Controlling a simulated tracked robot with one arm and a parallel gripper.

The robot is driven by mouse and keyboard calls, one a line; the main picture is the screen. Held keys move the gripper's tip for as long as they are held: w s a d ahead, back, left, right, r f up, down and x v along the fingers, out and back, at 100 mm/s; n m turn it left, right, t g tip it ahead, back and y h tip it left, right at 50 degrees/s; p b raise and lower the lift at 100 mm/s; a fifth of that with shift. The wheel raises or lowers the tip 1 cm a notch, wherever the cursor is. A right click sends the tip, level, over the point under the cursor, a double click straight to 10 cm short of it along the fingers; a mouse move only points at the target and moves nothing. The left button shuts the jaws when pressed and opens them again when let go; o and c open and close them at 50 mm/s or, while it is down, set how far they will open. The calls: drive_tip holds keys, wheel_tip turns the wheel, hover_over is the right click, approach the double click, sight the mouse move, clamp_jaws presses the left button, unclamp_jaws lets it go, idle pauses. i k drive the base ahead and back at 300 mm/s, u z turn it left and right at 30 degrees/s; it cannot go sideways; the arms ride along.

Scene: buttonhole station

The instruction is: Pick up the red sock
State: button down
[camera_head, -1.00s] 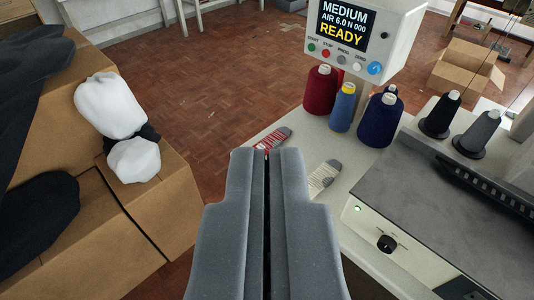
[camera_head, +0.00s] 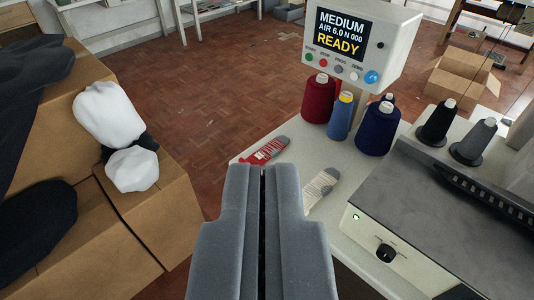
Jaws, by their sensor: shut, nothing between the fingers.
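The red sock (camera_head: 264,151) lies flat near the left edge of the pale table, with a grey end toward the upper right and white marks along it. My gripper (camera_head: 262,168) is shut and empty. Its tips show just below the red sock in the picture; I cannot tell how high above the table they are. A cream and grey striped sock (camera_head: 321,187) lies to the right of my fingertips, with its lower part close to my right finger in the picture.
Thread cones, including a red one (camera_head: 319,99) and a blue one (camera_head: 341,116), stand behind the socks. A control box (camera_head: 391,48) reads READY. A grey-topped machine (camera_head: 440,220) fills the right. Cardboard boxes (camera_head: 150,215) with white and dark fabric stand left, beyond a floor gap.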

sight(273, 149)
drive_tip(key=u, duration=0.05)
drive_tip(key=k, duration=0.4)
drive_tip(key=u, duration=0.9)
drive_tip(key=i, duration=1.3)
drive_tip(key=z, duration=0.2)
